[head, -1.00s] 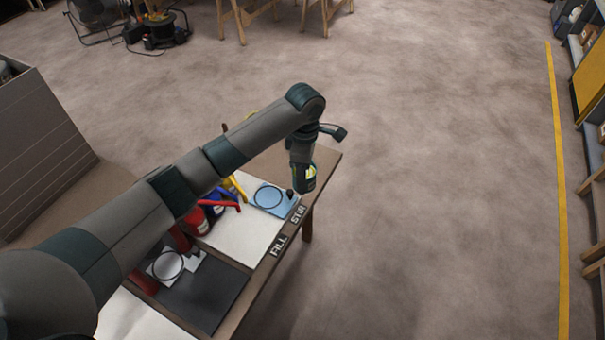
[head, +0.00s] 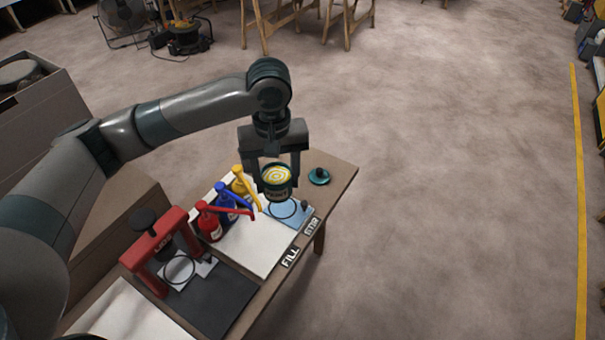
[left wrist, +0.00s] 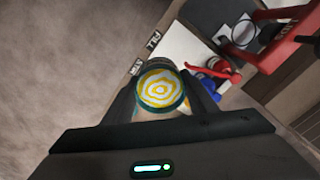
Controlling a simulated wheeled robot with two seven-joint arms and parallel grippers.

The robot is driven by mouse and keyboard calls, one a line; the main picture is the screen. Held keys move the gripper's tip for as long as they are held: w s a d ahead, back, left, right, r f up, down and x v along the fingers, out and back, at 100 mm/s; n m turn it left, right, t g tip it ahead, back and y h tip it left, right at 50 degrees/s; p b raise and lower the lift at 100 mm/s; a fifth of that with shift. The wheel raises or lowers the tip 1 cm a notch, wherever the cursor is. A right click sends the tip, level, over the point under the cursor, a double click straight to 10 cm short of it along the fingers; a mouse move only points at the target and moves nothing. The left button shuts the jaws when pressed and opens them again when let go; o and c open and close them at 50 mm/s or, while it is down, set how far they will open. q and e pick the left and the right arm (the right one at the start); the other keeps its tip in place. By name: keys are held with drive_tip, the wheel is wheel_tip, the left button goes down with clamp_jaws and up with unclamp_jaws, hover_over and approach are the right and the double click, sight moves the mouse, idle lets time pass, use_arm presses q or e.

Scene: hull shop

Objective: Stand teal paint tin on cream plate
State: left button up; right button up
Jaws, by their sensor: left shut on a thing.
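The teal paint tin (head: 277,190) is open at the top and shows yellow and white swirled paint. My left gripper (head: 277,178) is shut around it, holding it upright, and in the head view it overlaps the blue plate's far edge. The tin also shows between the fingers in the left wrist view (left wrist: 160,92). A pale plate, apparently the cream one (head: 180,271), lies under the red press, with a black ring marked on it. It is empty, and also shows in the left wrist view (left wrist: 240,34). My right gripper is not in view.
The red press (head: 163,247) stands over the pale plate. Red (head: 208,222), blue (head: 228,203) and yellow (head: 242,184) pump bottles stand left of the tin. A blue ringed plate (head: 288,211) and a teal lid (head: 319,177) are near the bench's far right end.

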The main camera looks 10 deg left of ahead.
use_arm(q)
drive_tip(key=s+a+r+m, duration=0.2)
drive_tip(key=s+a+m, duration=0.2)
drive_tip(key=s, duration=0.4)
drive_tip(key=shift+s+a+r+m, duration=0.15)
drive_tip(key=shift+a+r+m, duration=0.05)
drive_tip(key=shift+r+m, duration=0.2)
drive_tip(key=shift+a, duration=0.1)
